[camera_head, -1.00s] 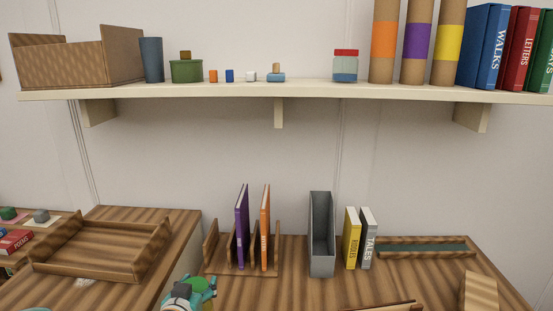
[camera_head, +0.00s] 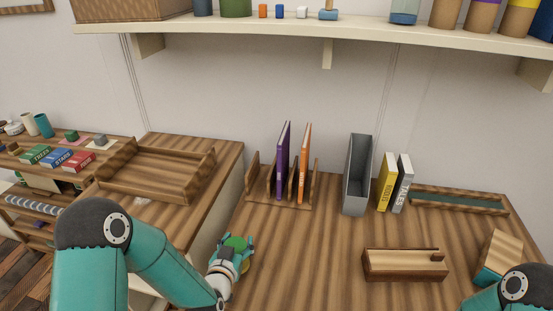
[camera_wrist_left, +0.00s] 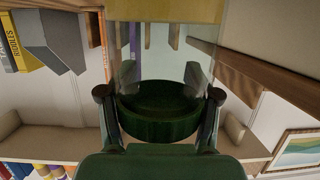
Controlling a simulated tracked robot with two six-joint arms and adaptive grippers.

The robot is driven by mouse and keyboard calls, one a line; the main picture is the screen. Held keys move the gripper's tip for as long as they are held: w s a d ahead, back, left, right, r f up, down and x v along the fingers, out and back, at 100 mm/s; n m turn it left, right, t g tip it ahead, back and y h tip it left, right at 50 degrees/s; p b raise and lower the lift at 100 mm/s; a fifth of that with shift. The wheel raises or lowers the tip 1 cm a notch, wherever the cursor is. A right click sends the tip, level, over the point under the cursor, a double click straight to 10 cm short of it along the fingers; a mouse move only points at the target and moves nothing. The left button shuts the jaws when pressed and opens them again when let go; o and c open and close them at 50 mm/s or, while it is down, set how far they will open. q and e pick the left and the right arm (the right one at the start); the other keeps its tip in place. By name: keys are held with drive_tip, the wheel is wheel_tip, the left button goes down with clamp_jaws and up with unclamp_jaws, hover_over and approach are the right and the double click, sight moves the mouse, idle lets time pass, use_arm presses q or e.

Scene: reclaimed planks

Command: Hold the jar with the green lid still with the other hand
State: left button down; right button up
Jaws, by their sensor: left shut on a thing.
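The jar with the green lid (camera_head: 236,242) is at the front left edge of the wooden desk, mostly hidden by my left gripper (camera_head: 233,258). In the left wrist view, the clear glass of the jar (camera_wrist_left: 165,62) stands between the two fingers of my left gripper (camera_wrist_left: 160,105), with the dark green lid near and a yellow band at its far end. The fingers are shut on the jar from both sides. My right arm shows only at the lower right corner; its gripper is out of view.
A wooden box (camera_head: 405,266) and a tilted block (camera_head: 499,257) are on the right of the desk. A book rack (camera_head: 254,177), grey file holder (camera_head: 356,180) and yellow book (camera_head: 386,184) stand behind. An empty wooden tray (camera_head: 155,170) is at left. The desk's middle is clear.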

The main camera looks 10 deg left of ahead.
use_arm(q)
drive_tip(key=s+d+r+m+g+h, duration=0.1)
drive_tip(key=s+d+m+g+h, duration=0.2)
drive_tip(key=d+m+h, duration=0.3)
drive_tip(key=s+d+r+m+g+h, duration=0.1)
drive_tip(key=s+d+m+g+h, duration=0.3)
drive_tip(key=d, duration=0.8)
drive_tip(key=m+g+h, duration=0.1)
drive_tip(key=m+h, duration=0.1)
drive_tip(key=h, duration=0.1)
drive_tip(key=shift+m, duration=0.3)
drive_tip(key=shift+r, duration=0.1)
use_arm(e)
drive_tip(key=shift+o, duration=0.2)
drive_tip(key=shift+r, duration=0.1)
drive_tip(key=s+d+r, duration=0.2)
drive_tip(key=d, duration=1.1)
drive_tip(key=shift+r, duration=0.25)
